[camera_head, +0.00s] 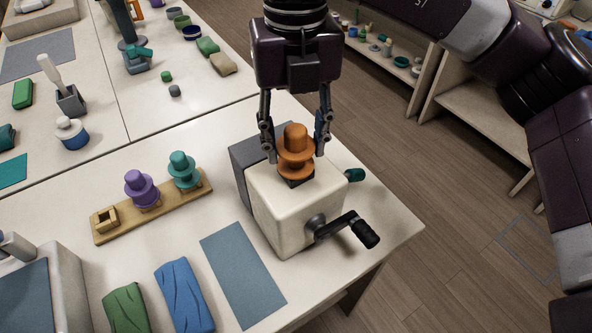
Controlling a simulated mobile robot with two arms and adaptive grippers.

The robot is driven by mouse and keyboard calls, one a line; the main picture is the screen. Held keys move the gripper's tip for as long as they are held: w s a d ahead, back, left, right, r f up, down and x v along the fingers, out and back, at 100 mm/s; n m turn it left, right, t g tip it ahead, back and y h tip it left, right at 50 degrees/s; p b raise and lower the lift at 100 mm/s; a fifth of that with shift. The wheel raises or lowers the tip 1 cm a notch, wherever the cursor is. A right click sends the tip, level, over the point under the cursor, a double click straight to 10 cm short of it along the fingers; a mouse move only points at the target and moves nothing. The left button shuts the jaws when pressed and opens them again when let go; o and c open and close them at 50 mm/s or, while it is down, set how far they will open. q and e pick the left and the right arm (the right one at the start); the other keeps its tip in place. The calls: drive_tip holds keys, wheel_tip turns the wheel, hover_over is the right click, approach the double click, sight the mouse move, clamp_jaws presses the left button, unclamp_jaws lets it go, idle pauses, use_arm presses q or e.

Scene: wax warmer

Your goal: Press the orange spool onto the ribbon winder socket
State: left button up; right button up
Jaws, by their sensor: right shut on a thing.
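The orange spool (296,148) is upright on top of the ribbon winder (285,208), a cream box with a dark grey back part and a black-handled crank. Whether the spool is fully seated cannot be told. My right gripper (294,150) comes down from above and is shut on the spool, one finger on each side. My left gripper is not in view. A purple spool (141,188) and a teal spool (184,169) stand on a wooden rack to the left.
The wooden rack (160,212) has an empty square holder at its left end. A blue-grey mat (243,274), a blue folded cloth (184,296) and a green one (126,309) lie in front. The winder's crank (347,229) sticks out near the table's right edge.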

drive_tip(key=shift+f, duration=0.15)
drive_tip(key=o, duration=1.3)
drive_tip(key=shift+c, duration=0.2)
drive_tip(key=shift+r+p, duration=2.3)
drive_tip(key=shift+r, duration=1.75)
